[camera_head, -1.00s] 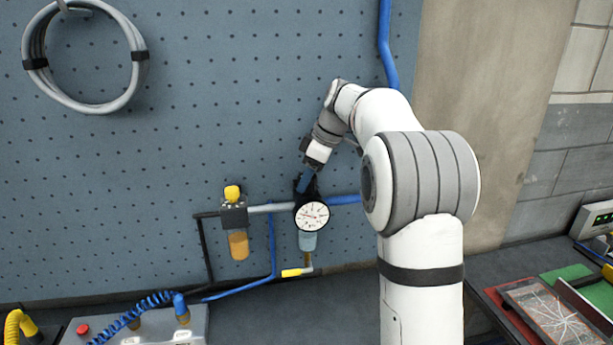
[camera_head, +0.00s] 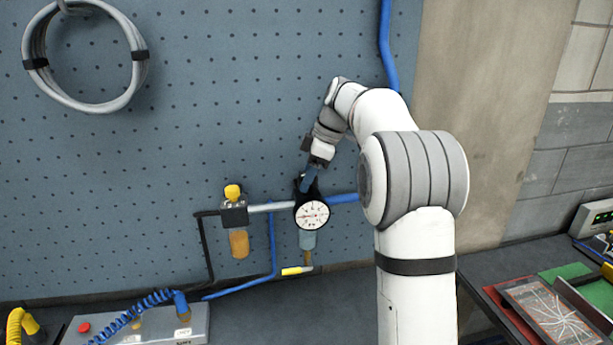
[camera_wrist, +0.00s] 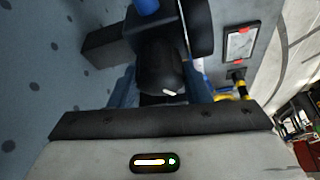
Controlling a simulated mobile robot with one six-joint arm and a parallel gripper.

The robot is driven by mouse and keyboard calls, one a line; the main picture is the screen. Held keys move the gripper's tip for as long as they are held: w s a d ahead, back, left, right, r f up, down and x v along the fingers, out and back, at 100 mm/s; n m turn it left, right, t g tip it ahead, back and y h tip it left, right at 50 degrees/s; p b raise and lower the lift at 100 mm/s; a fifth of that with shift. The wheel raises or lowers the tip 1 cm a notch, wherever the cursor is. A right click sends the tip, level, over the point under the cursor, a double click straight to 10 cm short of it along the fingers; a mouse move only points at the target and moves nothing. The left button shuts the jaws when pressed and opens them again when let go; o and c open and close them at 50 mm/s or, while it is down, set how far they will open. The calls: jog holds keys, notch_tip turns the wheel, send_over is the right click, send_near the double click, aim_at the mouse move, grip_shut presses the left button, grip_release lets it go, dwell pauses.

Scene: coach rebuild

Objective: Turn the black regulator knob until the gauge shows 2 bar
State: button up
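The black regulator knob (camera_wrist: 160,66) shows in the wrist view, with a small white mark on its near edge. My gripper (camera_wrist: 161,88) has its blue fingers on both sides of the knob, seemingly touching it. In the head view my gripper (camera_head: 310,180) reaches down onto the top of the regulator from above, and it largely hides the knob there. The round white gauge (camera_head: 312,215) faces the camera just below. Its needle seems to lie toward the left, but the reading is too small to tell.
A yellow-topped filter (camera_head: 234,214) with an amber bowl stands left of the regulator, joined by a grey pipe. A blue hose (camera_head: 343,198) runs right. A grey box (camera_head: 140,328) with a red button sits at the lower left.

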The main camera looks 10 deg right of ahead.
jog(key=o, duration=0.4)
jog(key=shift+b+v, duration=0.4)
jog(key=shift+v, duration=3.5)
jog(key=s+a+f+m+h+b, duration=0.1)
jog(key=s+f+m+b, duration=0.1)
jog(key=s+f+m, duration=0.3)
jog(key=s+a+f+m+t+h+b, duration=0.1)
jog(key=s+f+m, duration=0.4)
jog(key=s+f, duration=0.5)
jog(key=s+a+f+m+t+h+b, duration=0.1)
jog(key=s+f+m, duration=0.4)
jog(key=s, duration=1.4)
notch_tip(320, 180, down, 4)
jog(key=shift+s+r+h+b, duration=0.1)
jog(key=shift+r+h+b, duration=0.1)
jog(key=shift+h+b, duration=0.6)
